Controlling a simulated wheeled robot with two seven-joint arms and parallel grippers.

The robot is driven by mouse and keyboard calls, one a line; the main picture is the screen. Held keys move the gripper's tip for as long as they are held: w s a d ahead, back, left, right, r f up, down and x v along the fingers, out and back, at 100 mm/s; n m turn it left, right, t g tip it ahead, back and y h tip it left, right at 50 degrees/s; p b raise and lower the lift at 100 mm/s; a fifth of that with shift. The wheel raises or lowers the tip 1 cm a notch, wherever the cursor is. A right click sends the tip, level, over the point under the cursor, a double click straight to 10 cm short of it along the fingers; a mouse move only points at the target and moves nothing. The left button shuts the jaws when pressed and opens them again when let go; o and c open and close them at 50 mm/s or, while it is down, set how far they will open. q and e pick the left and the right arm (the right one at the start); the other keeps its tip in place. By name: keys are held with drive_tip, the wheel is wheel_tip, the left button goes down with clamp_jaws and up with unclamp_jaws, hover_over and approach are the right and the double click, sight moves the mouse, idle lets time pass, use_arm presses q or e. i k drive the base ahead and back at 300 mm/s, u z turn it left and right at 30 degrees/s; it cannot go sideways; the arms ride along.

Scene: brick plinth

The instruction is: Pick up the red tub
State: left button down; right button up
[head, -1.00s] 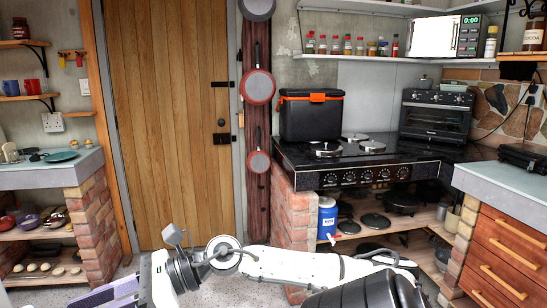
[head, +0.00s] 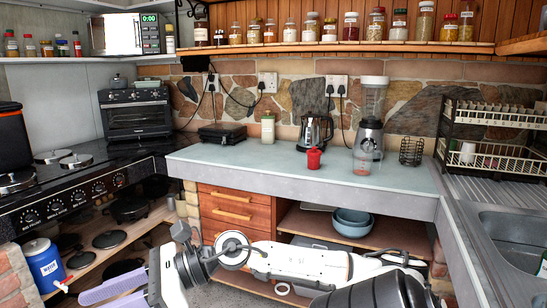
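A small red tub (head: 314,158) stands upright on the pale counter top, left of the blender and in front of the kettle, in the head view. My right arm reaches in from the lower right, and its gripper (head: 108,292) is at the lower left edge of the picture. Its pale purple fingers look apart with nothing between them, and part of them is cut off by the frame. It is far from the tub, nearer to me and lower than the counter top. My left gripper is not in view.
The stove (head: 95,185) is at left, the sink (head: 515,240) and dish rack (head: 492,135) at right. The counter's front is clear.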

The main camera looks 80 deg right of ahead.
sight(313, 162)
drive_tip(key=z, duration=0.8)
drive_tip(key=i, duration=3.25)
drive_tip(key=z, duration=3.1)
drive_tip(key=i, duration=1.7)
